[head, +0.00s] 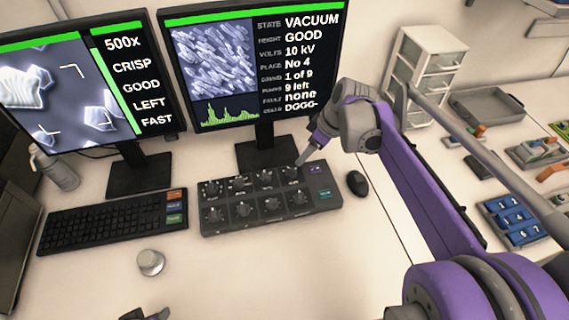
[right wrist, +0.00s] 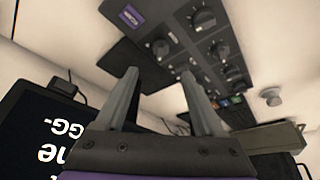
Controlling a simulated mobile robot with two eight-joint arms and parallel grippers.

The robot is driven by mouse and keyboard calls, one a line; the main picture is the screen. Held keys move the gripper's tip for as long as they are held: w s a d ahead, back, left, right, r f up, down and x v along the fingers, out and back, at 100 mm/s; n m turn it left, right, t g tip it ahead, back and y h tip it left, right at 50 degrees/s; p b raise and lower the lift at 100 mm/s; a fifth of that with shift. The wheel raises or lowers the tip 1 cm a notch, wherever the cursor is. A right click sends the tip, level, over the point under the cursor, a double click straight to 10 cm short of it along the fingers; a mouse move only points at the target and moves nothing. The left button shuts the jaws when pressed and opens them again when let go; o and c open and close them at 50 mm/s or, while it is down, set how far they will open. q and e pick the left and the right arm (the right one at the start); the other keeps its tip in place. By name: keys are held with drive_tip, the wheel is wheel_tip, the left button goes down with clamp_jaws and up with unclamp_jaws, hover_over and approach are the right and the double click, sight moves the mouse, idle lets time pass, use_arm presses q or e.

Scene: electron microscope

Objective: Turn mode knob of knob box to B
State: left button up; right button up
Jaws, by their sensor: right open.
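The dark grey knob box (head: 221,229) lies on the desk below the right monitor, with two rows of round knobs. Its knob labels are too small to read, so I cannot tell which is the mode knob. My right gripper (head: 301,159) is open at the box's back right corner, near the back row's rightmost knob (head: 290,172). In the right wrist view the box (right wrist: 177,17) appears turned around, beyond the open, empty fingers (right wrist: 160,73). A knob (right wrist: 161,48) shows beyond the gap between them. A small part of my left gripper (head: 146,314) shows at the bottom edge.
A keyboard (head: 100,222) is left of the box, and a black mouse (head: 357,183) is close on its right. The monitor stand (head: 268,152) is just behind it. A round silver thing (head: 150,262) stands in front of the keyboard. Trays and drawers (head: 428,70) are farther right.

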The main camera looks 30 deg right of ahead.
sight(292, 169)
use_arm(q)
drive_tip(key=shift+s+a+f+b, duration=0.1)
drive_tip(key=shift+f+b, duration=0.65)
drive_tip(key=shift+f, duration=0.1)
use_arm(e)
drive_tip(key=x, duration=1)
drive_tip(key=shift+w+a+f, duration=0.1)
drive_tip(key=shift+a+f, duration=0.05)
drive_tip(key=shift+f, duration=0.2)
clamp_jaws()
